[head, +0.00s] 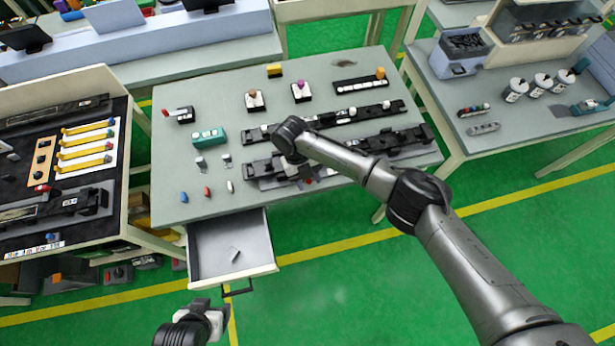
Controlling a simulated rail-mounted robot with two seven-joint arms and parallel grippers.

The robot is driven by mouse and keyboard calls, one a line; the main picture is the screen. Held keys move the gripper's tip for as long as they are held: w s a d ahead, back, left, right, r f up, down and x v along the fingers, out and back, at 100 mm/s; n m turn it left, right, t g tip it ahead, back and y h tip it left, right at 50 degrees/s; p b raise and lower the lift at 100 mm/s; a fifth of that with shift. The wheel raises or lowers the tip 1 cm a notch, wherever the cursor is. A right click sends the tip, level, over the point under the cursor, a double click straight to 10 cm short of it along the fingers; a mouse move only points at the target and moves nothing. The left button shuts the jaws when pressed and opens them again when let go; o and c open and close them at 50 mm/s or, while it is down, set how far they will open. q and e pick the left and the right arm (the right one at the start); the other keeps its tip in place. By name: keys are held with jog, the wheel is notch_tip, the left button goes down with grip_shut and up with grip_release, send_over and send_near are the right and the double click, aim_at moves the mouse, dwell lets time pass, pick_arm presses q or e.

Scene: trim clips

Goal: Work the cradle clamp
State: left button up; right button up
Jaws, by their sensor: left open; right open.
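A long black cradle-like fixture (408,140) lies along the table's right front part. My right arm reaches over it from the lower right. My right gripper (292,167) is open at the fixture's left half, low over it; its fingers are small and partly hidden by the wrist, and I cannot tell whether they touch anything. A small red part shows beside it on the fixture's front edge. I cannot make out the clamp's position there. My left gripper (216,318) is open and empty over the floor, in front of the drawer.
The grey table (330,208) holds a second black rail (365,112) behind the fixture, a teal block (208,136) and a red-handled device (180,114). An open drawer (235,262) with a small grey piece juts out at the front. Side tables stand left and right.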

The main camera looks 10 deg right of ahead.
jog(key=shift+c, duration=0.3)
grip_shut()
dwell(0.3)
